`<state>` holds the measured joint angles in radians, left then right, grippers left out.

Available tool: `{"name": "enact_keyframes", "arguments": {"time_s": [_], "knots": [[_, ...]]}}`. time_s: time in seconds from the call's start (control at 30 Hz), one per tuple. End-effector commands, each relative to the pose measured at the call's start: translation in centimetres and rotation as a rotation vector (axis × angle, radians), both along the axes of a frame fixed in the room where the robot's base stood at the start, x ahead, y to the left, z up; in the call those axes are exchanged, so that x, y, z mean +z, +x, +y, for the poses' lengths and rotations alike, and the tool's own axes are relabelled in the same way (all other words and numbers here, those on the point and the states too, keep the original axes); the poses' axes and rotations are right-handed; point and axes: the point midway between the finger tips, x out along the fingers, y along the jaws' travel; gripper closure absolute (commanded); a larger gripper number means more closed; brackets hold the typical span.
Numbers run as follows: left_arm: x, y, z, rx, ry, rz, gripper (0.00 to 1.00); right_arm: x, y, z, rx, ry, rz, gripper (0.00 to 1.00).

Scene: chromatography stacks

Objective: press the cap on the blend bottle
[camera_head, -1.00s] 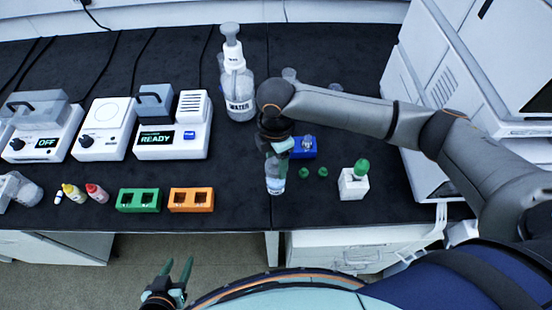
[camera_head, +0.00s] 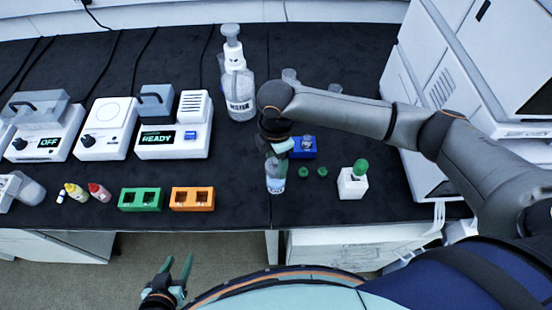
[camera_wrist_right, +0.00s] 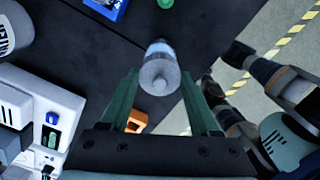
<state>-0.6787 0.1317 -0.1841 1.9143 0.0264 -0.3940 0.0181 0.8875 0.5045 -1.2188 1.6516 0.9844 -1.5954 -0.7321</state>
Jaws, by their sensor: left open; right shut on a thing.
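The blend bottle (camera_head: 275,184) is a small clear bottle with a pale label, upright near the front edge of the black bench. My right gripper (camera_head: 278,150) points down over its top. In the right wrist view the bottle (camera_wrist_right: 160,47) is seen from above, with a round whitish cap (camera_wrist_right: 160,77) on top. The right gripper (camera_wrist_right: 160,80) has its green fingers on either side of the cap, shut on it. The contact at the fingertips is hard to see. My left gripper (camera_head: 176,270) is open and empty, in front of the bench.
Two small green caps (camera_head: 303,172) lie right of the bottle. A white block (camera_head: 352,184) holds a green-topped item. A blue rack (camera_head: 303,147) stands behind, green (camera_head: 140,199) and orange racks (camera_head: 192,199) to the left. The water bottle (camera_head: 238,90) stands farther back.

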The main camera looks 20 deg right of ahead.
Motion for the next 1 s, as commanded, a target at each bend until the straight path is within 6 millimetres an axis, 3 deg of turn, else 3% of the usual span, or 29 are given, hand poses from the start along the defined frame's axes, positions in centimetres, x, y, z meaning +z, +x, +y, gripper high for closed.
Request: {"name": "enact_keyframes", "arguments": {"time_s": [0.1,0.13,0.4,1.0], "knots": [[0.00,0.00,0.00,0.000,0.000,0.000,0.50,0.00,-0.01,0.02,0.000,0.000,0.000,0.89],[0.00,0.00,0.00,0.000,0.000,0.000,0.50,0.00,-0.01,0.02,0.000,0.000,0.000,0.35],[0.00,0.00,0.00,0.000,0.000,0.000,0.50,0.01,-0.01,0.01,0.000,0.000,0.000,0.05],[0.09,0.00,0.00,0.000,0.000,0.000,0.50,0.57,0.01,0.00,0.000,0.000,0.000,0.00]]}}
